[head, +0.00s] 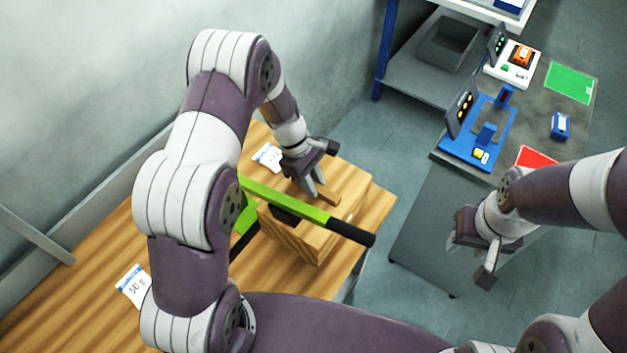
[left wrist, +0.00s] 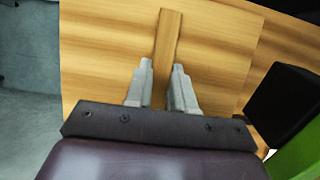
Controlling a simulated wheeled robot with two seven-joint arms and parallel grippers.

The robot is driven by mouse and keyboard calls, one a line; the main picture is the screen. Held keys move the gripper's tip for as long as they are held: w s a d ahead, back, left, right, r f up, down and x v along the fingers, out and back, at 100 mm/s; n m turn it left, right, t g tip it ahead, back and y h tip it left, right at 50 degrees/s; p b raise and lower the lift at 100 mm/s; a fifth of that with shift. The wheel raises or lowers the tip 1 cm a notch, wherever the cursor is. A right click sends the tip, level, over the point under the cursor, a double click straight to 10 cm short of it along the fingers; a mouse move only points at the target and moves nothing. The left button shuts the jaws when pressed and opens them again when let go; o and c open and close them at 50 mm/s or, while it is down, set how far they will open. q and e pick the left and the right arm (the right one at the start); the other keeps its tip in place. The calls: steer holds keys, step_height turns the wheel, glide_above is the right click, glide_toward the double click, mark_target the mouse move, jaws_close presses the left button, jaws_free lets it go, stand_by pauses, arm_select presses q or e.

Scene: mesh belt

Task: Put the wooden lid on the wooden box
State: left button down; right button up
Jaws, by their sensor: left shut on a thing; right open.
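The wooden lid (left wrist: 105,65) is a flat, light wood-grained plate with a raised wooden bar (left wrist: 168,40) across it. My left gripper (head: 317,193) is shut on this bar from above. In the left wrist view its two fingers (left wrist: 162,88) flank the bar. The wooden box (head: 292,236) stands on the table under the lid, partly hidden by the green bar. I cannot tell whether the lid touches the box rim or sits evenly on it. My right gripper (head: 478,262) is open and empty, to the right, away from the box.
A green bar with a black handle (head: 350,234) crosses in front of the box, close to it. White labels (head: 268,155) lie on the wooden table (head: 90,290). At the right a grey bench (head: 425,210) carries blue devices and coloured mats. A gap separates the table and bench.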

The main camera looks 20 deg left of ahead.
arm_select(q)
steer(key=shift+f, duration=0.25)
steer(key=c, duration=0.9)
jaws_free()
steer(key=b+v, duration=0.2)
steer(key=v, duration=0.4)
steer(key=shift+w+a+r, duration=0.1)
steer(key=shift+w+a, duration=0.05)
steer(key=p+v, duration=0.4)
steer(key=v, duration=0.2)
steer(key=shift+r, duration=0.2)
